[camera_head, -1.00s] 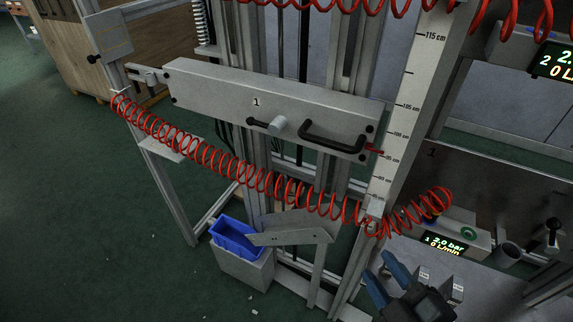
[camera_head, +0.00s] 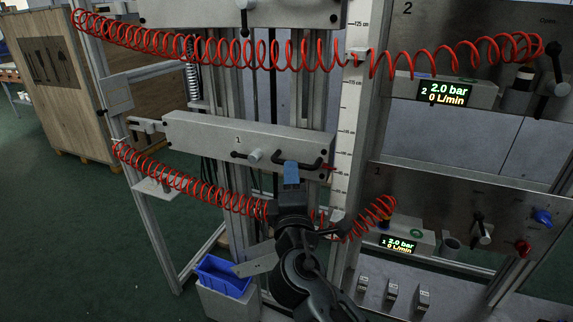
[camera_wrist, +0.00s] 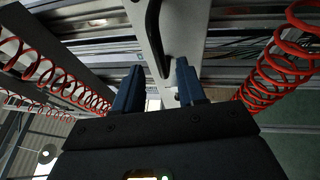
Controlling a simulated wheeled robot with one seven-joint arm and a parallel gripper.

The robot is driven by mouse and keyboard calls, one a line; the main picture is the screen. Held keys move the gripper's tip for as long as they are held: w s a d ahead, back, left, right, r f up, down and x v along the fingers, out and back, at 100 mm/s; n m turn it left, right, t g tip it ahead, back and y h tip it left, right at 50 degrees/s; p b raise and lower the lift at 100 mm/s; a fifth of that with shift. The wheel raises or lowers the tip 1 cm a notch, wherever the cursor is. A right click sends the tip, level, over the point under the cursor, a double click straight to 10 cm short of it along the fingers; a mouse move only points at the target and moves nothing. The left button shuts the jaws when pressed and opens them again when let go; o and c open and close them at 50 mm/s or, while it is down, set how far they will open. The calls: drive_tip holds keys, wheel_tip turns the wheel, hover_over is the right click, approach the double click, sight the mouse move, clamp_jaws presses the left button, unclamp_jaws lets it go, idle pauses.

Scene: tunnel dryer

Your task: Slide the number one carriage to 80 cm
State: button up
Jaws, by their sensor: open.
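The number one carriage (camera_head: 200,134) is a long grey box marked "1", on upright rails. On its front are a clamp lever with a round grey knob (camera_head: 255,156) and a black bar handle (camera_head: 313,165). A red pointer (camera_head: 332,169) at its right end meets the upright cm scale (camera_head: 341,150); the number beside it is too small to read now. My gripper (camera_head: 291,166) is in front of the handle and hides part of it. In the wrist view, my blue fingers (camera_wrist: 159,66) are open, with the handle (camera_wrist: 153,35) showing between and beyond them; contact cannot be told.
A coiled red hose (camera_head: 185,185) hangs across below the carriage and passes behind my arm. Another carriage (camera_head: 290,12) with its own red hose (camera_head: 230,55) is above. A blue bin (camera_head: 222,276) stands below left. A control panel (camera_head: 450,205) is at the right.

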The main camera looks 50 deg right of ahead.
drive_tip(key=shift+p+x, duration=0.45)
drive_tip(key=shift+x, duration=2.25)
drive_tip(key=shift+c, duration=0.4)
clamp_jaws()
